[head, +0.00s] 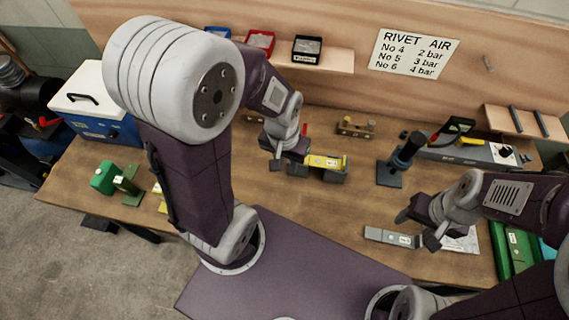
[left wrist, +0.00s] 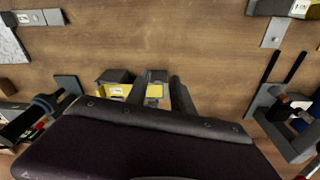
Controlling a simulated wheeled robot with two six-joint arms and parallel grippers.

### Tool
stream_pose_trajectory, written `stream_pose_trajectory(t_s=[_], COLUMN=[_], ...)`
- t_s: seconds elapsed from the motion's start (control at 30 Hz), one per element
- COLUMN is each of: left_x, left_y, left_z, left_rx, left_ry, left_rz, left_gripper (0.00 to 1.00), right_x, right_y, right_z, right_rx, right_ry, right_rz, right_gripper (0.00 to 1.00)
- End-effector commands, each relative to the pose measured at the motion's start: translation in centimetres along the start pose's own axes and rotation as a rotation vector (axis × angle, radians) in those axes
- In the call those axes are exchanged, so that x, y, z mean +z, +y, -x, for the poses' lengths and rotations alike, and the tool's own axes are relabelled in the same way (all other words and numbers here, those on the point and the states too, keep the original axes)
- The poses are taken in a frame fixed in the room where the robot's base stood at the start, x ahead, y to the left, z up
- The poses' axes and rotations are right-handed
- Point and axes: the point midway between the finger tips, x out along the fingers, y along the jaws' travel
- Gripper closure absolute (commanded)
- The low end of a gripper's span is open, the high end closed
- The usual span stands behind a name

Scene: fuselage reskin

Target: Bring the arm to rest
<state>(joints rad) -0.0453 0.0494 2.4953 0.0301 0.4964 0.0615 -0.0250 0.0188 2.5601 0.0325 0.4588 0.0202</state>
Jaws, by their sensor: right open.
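My left gripper (head: 285,152) is low over the bench, at the left end of a yellow labelled block (head: 325,162) with dark parts under it. In the left wrist view its two fingers (left wrist: 164,90) stand apart, and part of the yellow block (left wrist: 118,90) shows beside and between them. I cannot tell whether they touch it. My right gripper (head: 420,226) is open, with its jaws spread above the bench near a grey labelled bar (head: 388,236). The bar lies flat, and nothing shows between these jaws.
The wooden bench (head: 300,215) has bare room in the middle. A black tool on a stand (head: 398,160) and a grey long device (head: 465,152) stand right. Small bins (head: 307,48) line the back shelf.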

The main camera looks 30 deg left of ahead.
Motion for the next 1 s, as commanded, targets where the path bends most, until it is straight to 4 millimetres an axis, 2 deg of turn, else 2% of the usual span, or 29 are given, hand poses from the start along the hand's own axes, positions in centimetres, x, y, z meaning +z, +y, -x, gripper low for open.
stream_pose_trajectory(t_s=[0.1,0.33,0.53,0.67,1.0], left_x=[1.4,1.5,1.9,1.8,1.8], left_y=[-0.6,-0.6,-0.7,-0.7,-0.7], left_z=[-0.2,-0.4,-4.8,-4.1,-4.0], left_rx=[-0.002,-0.002,-0.002,-0.002,-0.002], left_ry=[0.007,0.005,0.004,0.004,0.004], left_rz=[-0.017,-0.019,-0.019,-0.019,-0.018], left_gripper=[0.72,0.72,0.72,0.72,0.72], right_x=[0.0,0.0,0.5,0.4,0.4], right_y=[0.0,0.0,0.1,0.1,0.1], right_z=[0.0,-0.2,-4.5,-3.8,-3.7], right_rx=[0.000,0.000,0.000,0.000,0.000], right_ry=[0.000,0.000,-0.001,-0.001,0.000], right_rz=[0.000,0.000,0.000,0.000,0.000], right_gripper=[0.43,0.43,0.43,0.43,0.43])
